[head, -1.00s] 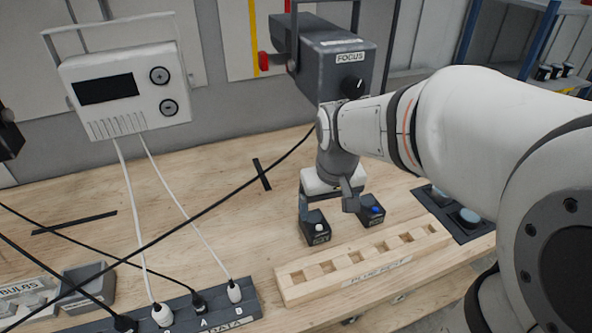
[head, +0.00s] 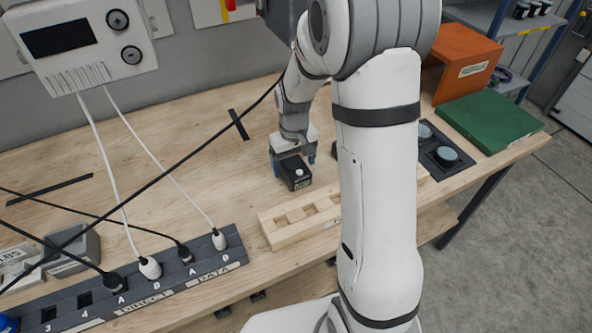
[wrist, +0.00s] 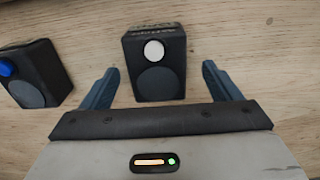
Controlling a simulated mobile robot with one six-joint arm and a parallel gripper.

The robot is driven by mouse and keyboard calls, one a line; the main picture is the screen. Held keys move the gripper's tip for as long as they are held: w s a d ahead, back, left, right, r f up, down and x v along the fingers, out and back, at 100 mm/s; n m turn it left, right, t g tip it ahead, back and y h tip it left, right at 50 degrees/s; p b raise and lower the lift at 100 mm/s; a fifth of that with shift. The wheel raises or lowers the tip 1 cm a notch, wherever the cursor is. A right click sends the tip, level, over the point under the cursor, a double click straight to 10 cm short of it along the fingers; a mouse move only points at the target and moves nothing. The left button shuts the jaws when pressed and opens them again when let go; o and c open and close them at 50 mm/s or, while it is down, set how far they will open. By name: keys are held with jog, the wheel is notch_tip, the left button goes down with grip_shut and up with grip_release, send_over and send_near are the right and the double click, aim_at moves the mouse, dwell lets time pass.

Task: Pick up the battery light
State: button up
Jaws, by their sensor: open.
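A small dark box with a white button (head: 297,178) stands on the wooden bench; it also shows in the wrist view (wrist: 156,82) with a round dark disc on its face. Its label is too small to read, so I cannot confirm it is the battery light. My gripper (head: 293,160) is open at this box; in the wrist view its two blue-grey fingers (wrist: 160,76) are on either side of it, with gaps. A similar box with a blue button (wrist: 30,75) stands to the left in the wrist view; in the head view my arm hides it.
A wooden rack with square holes (head: 283,236) lies just in front of the white-button box. A socket strip (head: 205,268) with plugged cables is at front left. A black cable (head: 190,165) crosses the view. A dark tray (head: 462,180), green board (head: 500,120) and orange bin (head: 465,55) are at right.

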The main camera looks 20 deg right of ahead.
aim_at(295, 166)
jog(key=shift+d+f, duration=0.15)
jog(key=shift+f, duration=1.6)
jog(key=shift+w, duration=0.1)
jog(key=c, duration=1.4)
